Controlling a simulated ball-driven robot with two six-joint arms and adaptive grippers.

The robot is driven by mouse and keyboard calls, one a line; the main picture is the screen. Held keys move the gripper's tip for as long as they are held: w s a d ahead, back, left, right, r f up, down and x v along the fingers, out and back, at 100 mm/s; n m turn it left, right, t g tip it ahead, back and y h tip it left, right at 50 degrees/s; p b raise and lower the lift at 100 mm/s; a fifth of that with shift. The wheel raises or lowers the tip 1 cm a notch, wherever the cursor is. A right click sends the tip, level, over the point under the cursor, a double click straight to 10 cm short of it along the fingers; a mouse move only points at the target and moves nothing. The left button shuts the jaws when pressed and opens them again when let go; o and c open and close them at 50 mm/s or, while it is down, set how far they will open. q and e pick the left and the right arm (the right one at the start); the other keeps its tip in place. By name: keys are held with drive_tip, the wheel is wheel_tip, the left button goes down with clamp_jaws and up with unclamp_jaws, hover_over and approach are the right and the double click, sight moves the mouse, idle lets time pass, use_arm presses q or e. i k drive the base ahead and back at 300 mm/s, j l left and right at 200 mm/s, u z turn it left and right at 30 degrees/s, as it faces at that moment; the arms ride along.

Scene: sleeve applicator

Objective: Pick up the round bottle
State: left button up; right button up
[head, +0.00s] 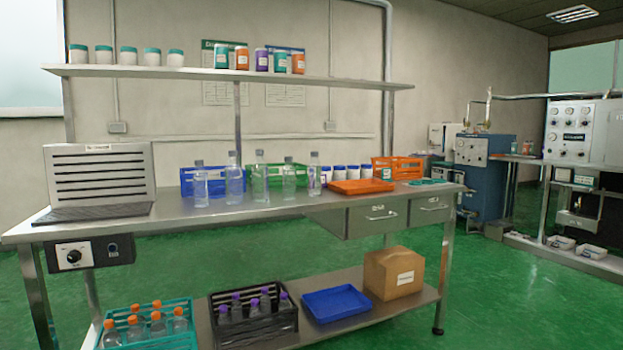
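Several clear bottles with grey caps stand upright in a row on the steel workbench (150,225). From left to right they include a bottle (201,187) at the left end, a taller one (234,182), one in the middle (260,180), a shorter one (289,182) and one at the right end (314,176). I cannot tell for sure which of them is the round bottle, as their cross-sections are too small to make out. Neither of my grippers is in view.
Blue (188,174), green (250,185) and orange (416,163) crates stand behind the bottles. An orange tray (361,186) lies to their right, a slatted metal machine (98,172) to their left. An upper shelf (150,72) holds jars. The bench front between machine and tray is clear.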

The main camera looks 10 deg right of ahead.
sight(260, 170)
drive_tip(key=i+j, duration=0.25)
drive_tip(key=i, duration=0.25)
drive_tip(key=i+j, duration=0.25)
drive_tip(key=i, duration=0.25)
drive_tip(key=i+j+z, duration=0.1)
drive_tip(key=i+j, duration=0.15)
drive_tip(key=i, duration=0.3)
drive_tip(key=i+j, duration=0.3)
drive_tip(key=i, duration=0.2)
